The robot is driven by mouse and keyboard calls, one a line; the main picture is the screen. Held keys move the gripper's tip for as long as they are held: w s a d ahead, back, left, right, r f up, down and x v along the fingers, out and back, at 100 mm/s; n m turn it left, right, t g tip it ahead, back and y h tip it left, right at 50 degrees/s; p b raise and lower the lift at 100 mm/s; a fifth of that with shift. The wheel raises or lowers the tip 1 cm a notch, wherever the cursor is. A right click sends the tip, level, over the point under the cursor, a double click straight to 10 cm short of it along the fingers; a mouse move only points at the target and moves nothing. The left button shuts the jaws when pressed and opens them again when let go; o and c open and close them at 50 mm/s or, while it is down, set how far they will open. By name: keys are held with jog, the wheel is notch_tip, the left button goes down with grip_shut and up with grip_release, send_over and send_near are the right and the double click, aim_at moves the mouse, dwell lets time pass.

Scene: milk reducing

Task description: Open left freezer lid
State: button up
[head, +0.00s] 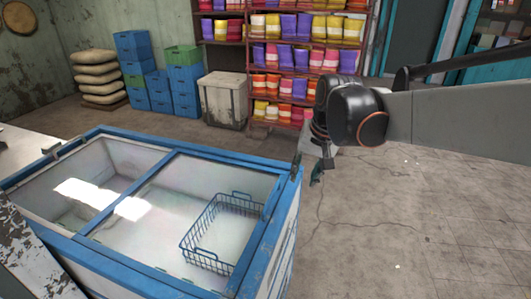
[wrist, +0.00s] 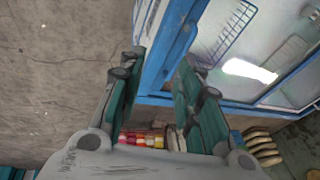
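The chest freezer (head: 270,240) has a worn blue frame and white walls, and stands at the lower left of the head view. Its left lid (head: 120,158) is a glass pane in a blue frame; it looks flat and shut, with a bright glare on it. The right lid (head: 235,178) lies beside it, past a blue divider. My gripper (head: 317,178) is to the right of the freezer's far right corner, apart from the left lid. In the wrist view my gripper (wrist: 162,65) has its two fingers spread with nothing between them. The freezer's blue edge (wrist: 165,50) shows beyond them.
A blue wire basket (head: 222,232) sits inside the freezer's right part. Behind stand a shelf of coloured packets (head: 300,55), a pale bin (head: 222,100), blue crates (head: 185,92) and stacked sacks (head: 98,75). The floor (head: 430,210) at right is clear.

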jog(key=m+g+p, duration=0.1)
jog(key=g+p, duration=0.1)
jog(key=p, duration=0.2)
send_near(271, 195)
jog(key=shift+y, duration=0.3)
jog(key=f+b, duration=0.1)
jog(key=f, duration=0.1)
jog(key=f+b, duration=0.1)
jog(key=f, duration=0.2)
jog(key=w+f+b, duration=0.1)
jog(key=f, duration=0.2)
jog(key=shift+a, duration=0.3)
jog(key=shift+s, duration=0.1)
jog(key=shift+c, duration=0.2)
grip_shut()
